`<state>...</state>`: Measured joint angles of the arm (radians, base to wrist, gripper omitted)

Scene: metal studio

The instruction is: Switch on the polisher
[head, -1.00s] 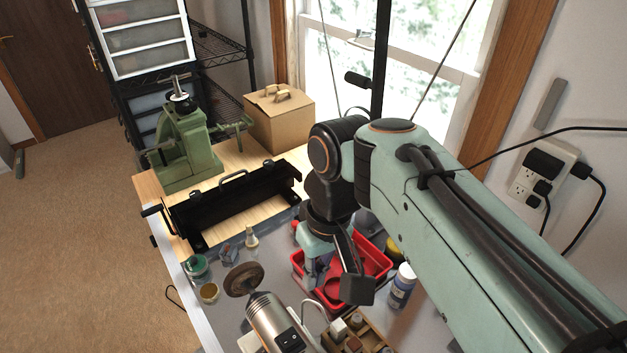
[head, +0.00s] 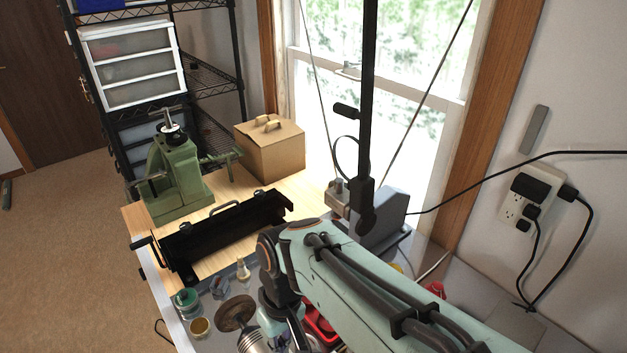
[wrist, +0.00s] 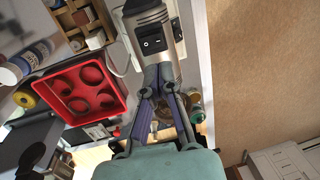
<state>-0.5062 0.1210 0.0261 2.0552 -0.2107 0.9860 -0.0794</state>
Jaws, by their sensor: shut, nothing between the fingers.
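The polisher is a silver cylindrical machine with a black switch plate. In the wrist view its body (wrist: 155,22) is at the top centre, with the switch (wrist: 152,42) on its face. In the head view only its round brown wheel (head: 235,313) and part of its metal body (head: 252,341) show at the bottom edge; the switch is out of frame. My gripper (wrist: 158,72) is shut and empty. Its fingertips appear just below the switch in the wrist view, overlapping the lower end of the body. I cannot tell whether they touch it.
A red tray (wrist: 84,92) and a wooden organizer (wrist: 85,18) lie beside the polisher. Small jars (head: 187,302) stand left of the wheel. A black metal tool (head: 225,235), green press (head: 175,175) and cardboard box (head: 270,150) stand farther back.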

